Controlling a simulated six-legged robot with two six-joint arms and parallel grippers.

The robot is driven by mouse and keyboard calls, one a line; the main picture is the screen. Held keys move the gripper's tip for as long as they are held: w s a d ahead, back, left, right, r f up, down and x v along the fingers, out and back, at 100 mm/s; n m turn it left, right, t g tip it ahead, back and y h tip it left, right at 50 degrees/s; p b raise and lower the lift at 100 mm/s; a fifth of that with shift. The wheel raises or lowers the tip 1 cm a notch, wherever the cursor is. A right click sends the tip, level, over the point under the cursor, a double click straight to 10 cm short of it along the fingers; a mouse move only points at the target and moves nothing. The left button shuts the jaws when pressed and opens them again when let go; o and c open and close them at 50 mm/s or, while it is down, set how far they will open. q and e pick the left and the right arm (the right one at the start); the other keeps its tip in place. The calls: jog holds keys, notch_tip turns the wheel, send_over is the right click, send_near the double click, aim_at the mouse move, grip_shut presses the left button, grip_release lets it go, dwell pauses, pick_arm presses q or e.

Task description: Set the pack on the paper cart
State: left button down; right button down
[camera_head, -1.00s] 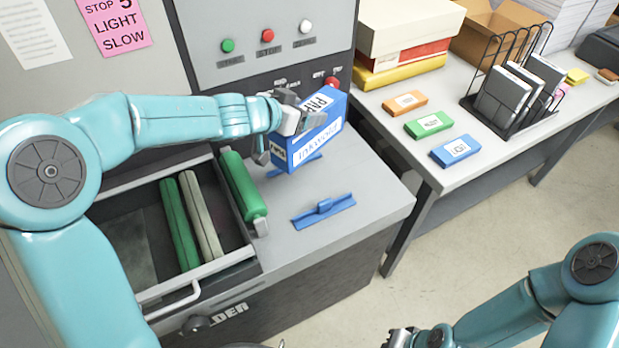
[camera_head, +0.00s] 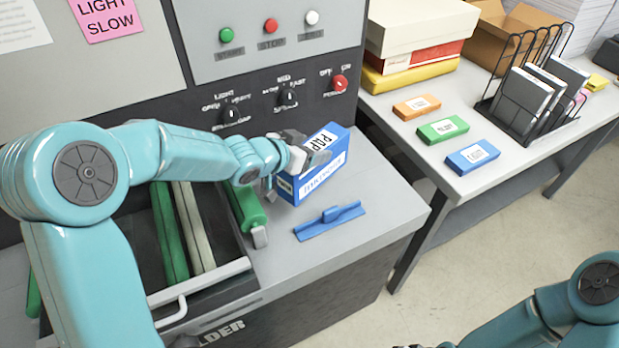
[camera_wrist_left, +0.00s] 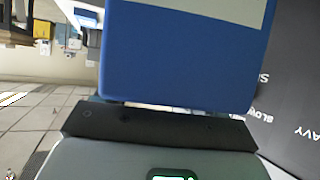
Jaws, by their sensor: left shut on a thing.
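The pack is a blue and white box (camera_head: 322,175) with printed labels, at the top of the machine's grey side ledge. My left gripper (camera_head: 300,158) is shut on its upper left part. The pack is slightly tilted in the picture; whether its underside touches the ledge I cannot tell. In the left wrist view the pack (camera_wrist_left: 185,55) fills the middle, close above the gripper's dark edge. No thing that I can surely name as the paper cart shows.
A blue guide (camera_head: 329,220) lies on the ledge beside the pack. An open drawer (camera_head: 222,276) with green and grey rollers is below my left arm. The table (camera_head: 425,163) at right bears orange, green and blue small boxes, a wire rack (camera_head: 555,100) and stacked boxes. Knobs face the pack.

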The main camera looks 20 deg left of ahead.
pick_arm(q)
jog(key=shift+a+f, duration=0.2)
jog(key=shift+f, duration=0.75)
jog(key=shift+w+d+f, duration=0.1)
jog(key=shift+w+f, duration=0.05)
jog(key=shift+f, duration=0.15)
notch_tip(320, 180, down, 3)
jog(key=shift+f+b, duration=0.2)
jog(key=shift+b, duration=0.25)
jog(key=shift+f, duration=0.25)
jog(key=shift+d, duration=0.1)
jog(key=shift+f, duration=0.1)
